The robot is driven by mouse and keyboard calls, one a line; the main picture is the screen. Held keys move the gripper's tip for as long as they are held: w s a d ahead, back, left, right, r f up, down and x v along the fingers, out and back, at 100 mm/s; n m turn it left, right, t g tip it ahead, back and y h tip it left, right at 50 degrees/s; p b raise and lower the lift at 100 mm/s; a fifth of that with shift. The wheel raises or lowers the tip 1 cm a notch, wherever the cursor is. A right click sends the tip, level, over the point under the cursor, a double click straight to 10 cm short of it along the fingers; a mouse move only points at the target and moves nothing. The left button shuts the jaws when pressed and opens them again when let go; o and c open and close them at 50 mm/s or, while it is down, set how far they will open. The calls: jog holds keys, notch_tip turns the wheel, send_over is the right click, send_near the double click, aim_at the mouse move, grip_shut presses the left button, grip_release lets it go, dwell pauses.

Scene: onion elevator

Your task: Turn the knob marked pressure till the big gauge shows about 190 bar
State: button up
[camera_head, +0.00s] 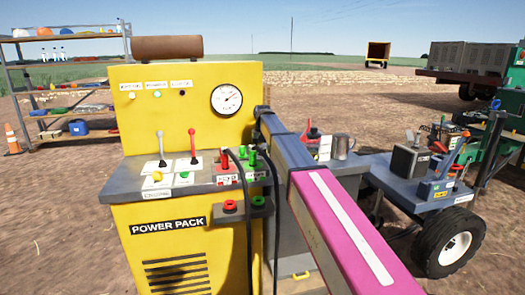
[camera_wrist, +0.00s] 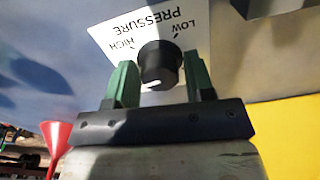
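The pressure knob (camera_wrist: 159,64) is round and black with a white mark on its lower side. It sits on a white plate (camera_wrist: 178,24) lettered PRESSURE, LOW and HIGH, seen upside down in the wrist view. My gripper (camera_wrist: 161,80) has its green fingers on either side of the knob, close to it; I cannot tell whether they touch it. The big gauge (camera_head: 227,99) is a white dial on the yellow power pack (camera_head: 182,75). Its needle seems to point to the upper right; its numbers are too small to read. The head view does not show my gripper.
Two levers (camera_head: 193,145), coloured couplings and black hoses (camera_head: 247,215) are on the power pack's front ledge, left of my arm. A shelf (camera_head: 70,88) stands at the far left.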

aim_at(262, 149)
jog(key=shift+o, duration=0.6)
notch_tip(262, 149, up, 10)
jog(key=shift+f, duration=0.1)
jog(key=shift+r, duration=0.55)
jog(key=shift+s, duration=0.1)
